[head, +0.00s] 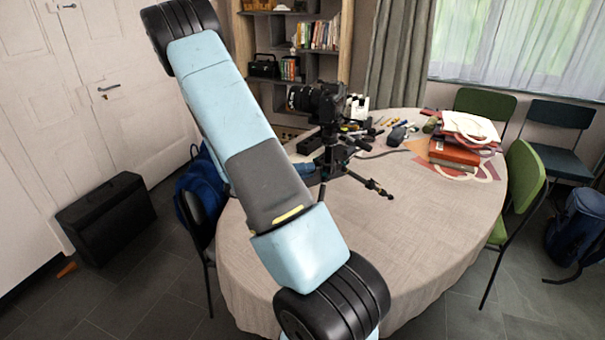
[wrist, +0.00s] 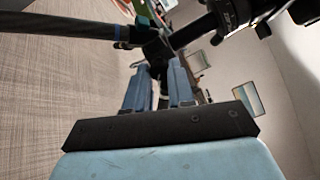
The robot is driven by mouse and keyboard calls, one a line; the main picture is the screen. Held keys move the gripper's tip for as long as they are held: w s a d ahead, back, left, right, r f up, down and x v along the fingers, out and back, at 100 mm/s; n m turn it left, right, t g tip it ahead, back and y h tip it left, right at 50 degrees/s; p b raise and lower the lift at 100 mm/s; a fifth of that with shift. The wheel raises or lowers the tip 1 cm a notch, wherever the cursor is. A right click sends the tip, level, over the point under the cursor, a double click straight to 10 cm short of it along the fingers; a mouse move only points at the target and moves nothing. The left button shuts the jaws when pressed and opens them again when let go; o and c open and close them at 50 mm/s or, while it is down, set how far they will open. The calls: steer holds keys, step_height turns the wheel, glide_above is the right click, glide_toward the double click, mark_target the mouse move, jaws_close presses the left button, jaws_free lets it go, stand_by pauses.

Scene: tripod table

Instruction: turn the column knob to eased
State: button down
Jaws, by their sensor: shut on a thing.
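The black tripod (head: 328,160) stands on the table with a dark camera (head: 318,101) on top. In the wrist view the camera (wrist: 232,14) is at the upper right, and a tripod leg (wrist: 75,27) crosses the upper left. My gripper (wrist: 158,68) has its two blue-grey fingers at the tripod's centre, closed on a small dark part, apparently the column knob (wrist: 157,47). The fingers cover much of it, so its turn position cannot be read. In the head view my arm hides most of the gripper and the knob.
The round table (head: 430,235) has a beige cloth. The table's front right is clear. Green chairs (head: 524,175), a dark case (head: 105,222) and a bookshelf (head: 300,15) surround it.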

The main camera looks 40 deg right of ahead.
steer(key=shift+w+n, duration=0.1)
steer(key=shift+n, duration=0.6)
steer(key=shift+f+n, duration=0.1)
steer(key=shift+n, duration=0.2)
steer(key=c, duration=1)
jaws_free()
steer(key=shift+o, duration=0.2)
steer(key=v, duration=1.4)
steer(key=shift+d, duration=0.1)
